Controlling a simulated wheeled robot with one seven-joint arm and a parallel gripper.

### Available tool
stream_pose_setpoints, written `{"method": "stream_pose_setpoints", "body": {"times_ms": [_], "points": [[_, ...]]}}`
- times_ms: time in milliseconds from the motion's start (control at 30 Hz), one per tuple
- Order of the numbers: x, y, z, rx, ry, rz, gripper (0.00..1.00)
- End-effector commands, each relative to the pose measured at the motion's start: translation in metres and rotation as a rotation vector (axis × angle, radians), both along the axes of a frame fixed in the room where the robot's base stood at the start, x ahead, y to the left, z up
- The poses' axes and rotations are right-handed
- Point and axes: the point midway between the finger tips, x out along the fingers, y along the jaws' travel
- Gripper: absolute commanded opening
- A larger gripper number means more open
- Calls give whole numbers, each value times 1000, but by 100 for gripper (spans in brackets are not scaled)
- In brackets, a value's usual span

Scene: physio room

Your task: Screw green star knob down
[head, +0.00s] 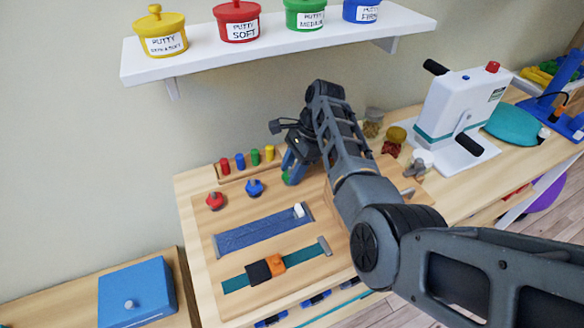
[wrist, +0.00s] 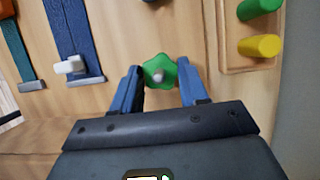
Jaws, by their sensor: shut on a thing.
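The green star knob (wrist: 161,68) sits between the two blue fingers of my gripper (wrist: 159,82) in the wrist view. A pale round centre shows on its top. My gripper is shut on the knob, over the wooden board (wrist: 112,25). In the head view my gripper (head: 291,166) points down at the board behind the blue knob, and only a sliver of the green knob (head: 286,178) shows. My arm hides part of the board there. I cannot tell how high the knob sits on its stud.
A red knob (head: 215,200) and a blue knob (head: 254,188) stand left of my gripper. Several coloured pegs (head: 255,157) line the board's back edge. A zip strip (head: 262,231) and a buckle strap (head: 275,265) lie in front. A shelf (head: 290,45) with putty pots overhangs behind.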

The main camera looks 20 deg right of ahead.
Motion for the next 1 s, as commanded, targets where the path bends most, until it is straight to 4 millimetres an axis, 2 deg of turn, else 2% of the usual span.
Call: {"method": "stream_pose_setpoints", "body": {"times_ms": [300, 767, 800, 1000], "points": [[1, 1, 3, 2, -5, -90, 13], [1, 1, 3, 2, -5, -101, 13], [1, 1, 3, 2, -5, -101, 46], [0, 1, 2, 1, -3, -101, 65]]}}
